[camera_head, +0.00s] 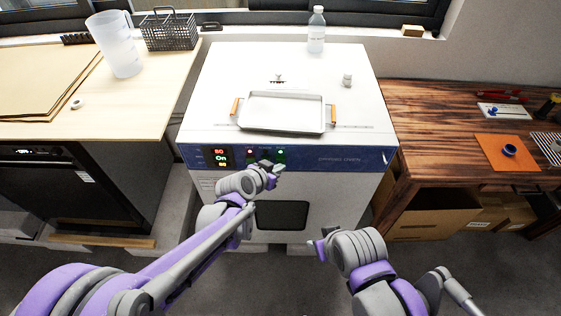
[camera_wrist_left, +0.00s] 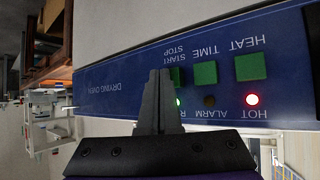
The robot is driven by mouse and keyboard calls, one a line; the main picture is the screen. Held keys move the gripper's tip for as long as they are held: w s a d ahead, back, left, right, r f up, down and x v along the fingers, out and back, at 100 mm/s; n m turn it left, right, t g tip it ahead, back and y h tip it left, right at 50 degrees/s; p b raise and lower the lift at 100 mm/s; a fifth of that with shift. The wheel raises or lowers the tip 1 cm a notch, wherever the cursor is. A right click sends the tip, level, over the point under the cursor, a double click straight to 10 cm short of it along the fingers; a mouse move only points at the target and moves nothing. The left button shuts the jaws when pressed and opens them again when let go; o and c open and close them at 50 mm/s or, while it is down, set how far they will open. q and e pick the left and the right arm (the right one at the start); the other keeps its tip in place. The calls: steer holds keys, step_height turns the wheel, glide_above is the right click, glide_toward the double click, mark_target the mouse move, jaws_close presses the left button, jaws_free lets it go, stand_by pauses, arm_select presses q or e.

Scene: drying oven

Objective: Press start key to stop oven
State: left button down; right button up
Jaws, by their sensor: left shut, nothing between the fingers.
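The white drying oven (camera_head: 335,172) stands in the middle of the head view, with a blue control panel (camera_head: 340,160). Its display (camera_head: 220,157) is lit and reads "On" in the middle row. In the left wrist view the panel appears upside down. The green START/STOP key (camera_wrist_left: 177,77) is partly hidden by my left gripper (camera_wrist_left: 158,75), which is shut and empty. Its tips overlap the key's edge in the picture; I cannot tell whether they touch. My left gripper also shows in front of the panel (camera_head: 272,167). My right gripper (camera_head: 317,249) is below and right of it.
Green TIME (camera_wrist_left: 205,73) and HEAT (camera_wrist_left: 250,66) keys sit beside START/STOP. The HOT light (camera_wrist_left: 252,99) glows red, and a green light (camera_wrist_left: 179,101) is lit. A tray (camera_head: 283,96) and a bottle (camera_head: 316,30) stand on the oven. A wooden table (camera_head: 430,110) is at right.

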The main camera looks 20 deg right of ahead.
arm_select(q)
steer(key=shift+w+d, duration=0.2)
steer(key=shift+w, duration=0.55)
stand_by(0.9)
steer(key=shift+s, duration=0.15)
steer(key=shift+s+a, duration=0.15)
steer(key=shift+s, duration=0.4)
steer(key=shift+s+a, duration=0.15)
steer(key=shift+s, duration=0.35)
steer(key=s, duration=0.2)
steer(key=s+a, duration=0.1)
steer(key=s, duration=0.1)
steer(key=shift+s+a+b, duration=0.2)
steer(key=shift+s+b, duration=0.15)
steer(key=shift+s, duration=0.05)
